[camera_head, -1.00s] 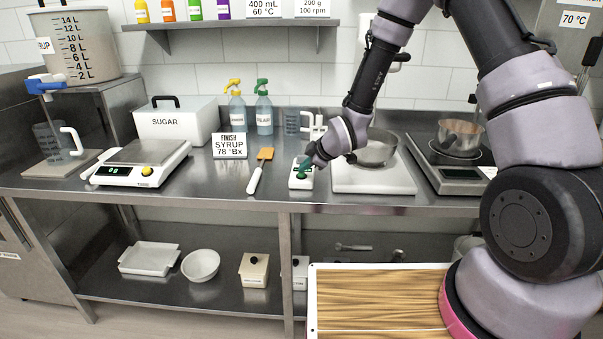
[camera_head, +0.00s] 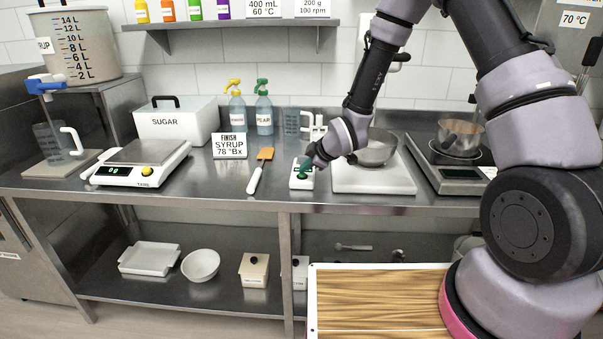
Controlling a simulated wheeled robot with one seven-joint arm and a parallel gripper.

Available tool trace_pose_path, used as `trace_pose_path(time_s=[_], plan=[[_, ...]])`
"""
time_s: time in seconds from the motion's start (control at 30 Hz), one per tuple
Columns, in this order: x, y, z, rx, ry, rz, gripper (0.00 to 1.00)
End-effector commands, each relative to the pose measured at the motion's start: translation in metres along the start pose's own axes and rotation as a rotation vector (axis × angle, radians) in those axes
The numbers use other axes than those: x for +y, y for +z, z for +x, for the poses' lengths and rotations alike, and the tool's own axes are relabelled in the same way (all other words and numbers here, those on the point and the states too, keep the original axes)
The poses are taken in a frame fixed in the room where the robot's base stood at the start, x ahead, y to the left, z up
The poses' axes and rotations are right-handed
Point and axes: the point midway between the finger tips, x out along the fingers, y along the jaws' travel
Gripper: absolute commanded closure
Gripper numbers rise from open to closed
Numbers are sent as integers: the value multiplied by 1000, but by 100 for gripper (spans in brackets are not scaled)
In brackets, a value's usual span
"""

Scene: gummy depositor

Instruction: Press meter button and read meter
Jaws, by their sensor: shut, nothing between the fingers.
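The meter (camera_head: 301,182) is a small white device lying on the steel counter, right of the orange spatula. My gripper (camera_head: 304,170) is shut and empty, with its green fingertips down at the top of the meter. The fingers hide much of the meter's upper face, including any button or display under them. I cannot tell whether the fingertips press it or only hover just above. No reading is legible.
A metal pan (camera_head: 376,150) stands on a white plate (camera_head: 372,186) to the right. The spatula (camera_head: 259,172) and the scale (camera_head: 125,177) lie left. A hot plate with a pot (camera_head: 460,137) is far right.

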Motion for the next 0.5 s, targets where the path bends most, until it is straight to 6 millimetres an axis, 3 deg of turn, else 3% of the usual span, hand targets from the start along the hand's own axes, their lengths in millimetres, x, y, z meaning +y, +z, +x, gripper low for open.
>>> trace_pose_path(time_s=[0.5], plan=[[23, -23, -30, 3, 3, -2, 100]])
